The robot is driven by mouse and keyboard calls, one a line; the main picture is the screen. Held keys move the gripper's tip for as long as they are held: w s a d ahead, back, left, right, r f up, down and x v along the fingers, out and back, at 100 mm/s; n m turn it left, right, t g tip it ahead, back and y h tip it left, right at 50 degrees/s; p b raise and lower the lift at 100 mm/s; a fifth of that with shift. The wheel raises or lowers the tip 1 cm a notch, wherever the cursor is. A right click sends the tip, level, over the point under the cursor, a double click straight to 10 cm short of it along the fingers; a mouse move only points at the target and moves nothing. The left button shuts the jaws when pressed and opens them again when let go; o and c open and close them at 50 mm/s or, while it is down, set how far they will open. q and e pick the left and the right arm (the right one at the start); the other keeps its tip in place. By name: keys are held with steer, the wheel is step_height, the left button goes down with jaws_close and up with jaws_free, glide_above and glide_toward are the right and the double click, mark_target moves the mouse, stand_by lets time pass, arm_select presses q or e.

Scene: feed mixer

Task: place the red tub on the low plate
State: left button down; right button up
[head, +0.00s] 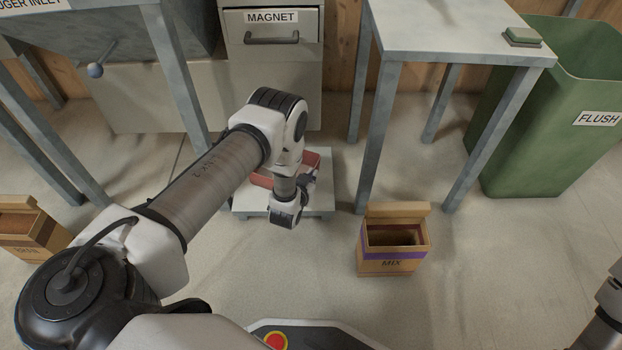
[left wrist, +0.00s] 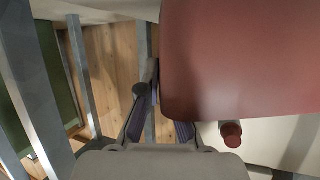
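The red tub (head: 262,179) shows in the head view behind my left wrist, over the low plate (head: 243,205), a pale low stand on the floor. Whether the tub touches the plate cannot be told. In the left wrist view the tub (left wrist: 240,60) fills the upper right, very close. My left gripper (head: 307,183) is at the tub's right side, mostly hidden by my wrist. In the left wrist view its fingers (left wrist: 163,100) straddle the tub's edge and appear closed on it; one finger is partly hidden by the tub. My right gripper is outside the views.
A tall table (head: 420,35) with a green block (head: 522,37) stands right of the plate. An open MIX box (head: 393,262) is on the floor at front right. A green FLUSH bin (head: 535,140) stands far right. The MAGNET drawer cabinet (head: 272,60) is behind the plate.

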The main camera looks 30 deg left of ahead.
arm_select(q)
steer(key=shift+f, duration=0.15)
steer(key=c, duration=1.3)
jaws_free()
steer(key=shift+r, duration=0.25)
steer(key=shift+s+d+r+p, duration=0.1)
steer(key=shift+s+r+p, duration=0.1)
steer(key=shift+s+p, duration=0.1)
steer(key=s+d+r+g+h+p, duration=0.1)
steer(key=s+d+r+g, duration=0.2)
steer(key=s, duration=0.8)
steer(key=s+d+r+g+p, duration=0.2)
steer(key=s+g, duration=0.4)
steer(key=s, duration=0.6)
steer(key=s+d+r+m+g+h+p, duration=0.1)
steer(key=s+d+r+g, duration=0.3)
steer(key=s, duration=0.8)
steer(key=shift+d+r+h+p, duration=0.15)
steer(key=shift+h+p, duration=0.15)
steer(key=shift+p, duration=0.4)
